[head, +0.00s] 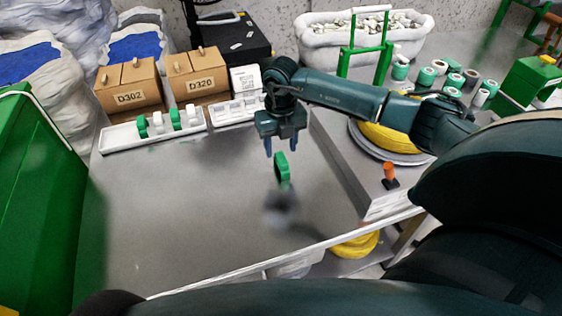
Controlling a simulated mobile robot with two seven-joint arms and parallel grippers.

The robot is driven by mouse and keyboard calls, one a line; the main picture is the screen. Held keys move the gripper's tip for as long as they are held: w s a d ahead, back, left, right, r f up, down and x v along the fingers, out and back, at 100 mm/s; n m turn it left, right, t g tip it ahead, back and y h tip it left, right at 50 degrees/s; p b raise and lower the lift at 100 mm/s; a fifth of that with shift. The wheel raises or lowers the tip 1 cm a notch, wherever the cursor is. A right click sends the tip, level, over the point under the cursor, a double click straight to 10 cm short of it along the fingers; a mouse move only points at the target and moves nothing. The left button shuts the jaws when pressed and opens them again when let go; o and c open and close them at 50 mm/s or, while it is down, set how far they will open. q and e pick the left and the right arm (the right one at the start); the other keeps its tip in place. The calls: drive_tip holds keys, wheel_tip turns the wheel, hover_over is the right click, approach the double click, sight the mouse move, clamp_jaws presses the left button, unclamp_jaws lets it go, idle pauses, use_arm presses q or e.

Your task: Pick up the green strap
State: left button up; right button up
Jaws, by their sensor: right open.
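A small green strap (282,170) stands out against the bare grey metal worktop (190,215), near its middle. My right gripper (281,150) hangs fingers down just above and behind it in the head view. Its two bluish fingers are spread apart with nothing between them. The strap's upper end shows just below and between the fingertips; I cannot tell whether they touch it. More green and white pieces (158,122) stand in the white tray (117,138) at the back left. My left gripper is not in view.
Cardboard boxes marked D302 (128,92) and D320 (197,82) stand behind the tray. A blurred dark patch (281,208) lies in front of the strap. A yellow coil (385,138) and an orange-topped piece (389,175) are at right. The worktop's left and front are clear.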

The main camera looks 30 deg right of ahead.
sight(281, 158)
drive_tip(key=shift+w+d+f, duration=0.1)
drive_tip(key=shift+f, duration=2.9)
drive_tip(key=shift+c, duration=0.6)
clamp_jaws()
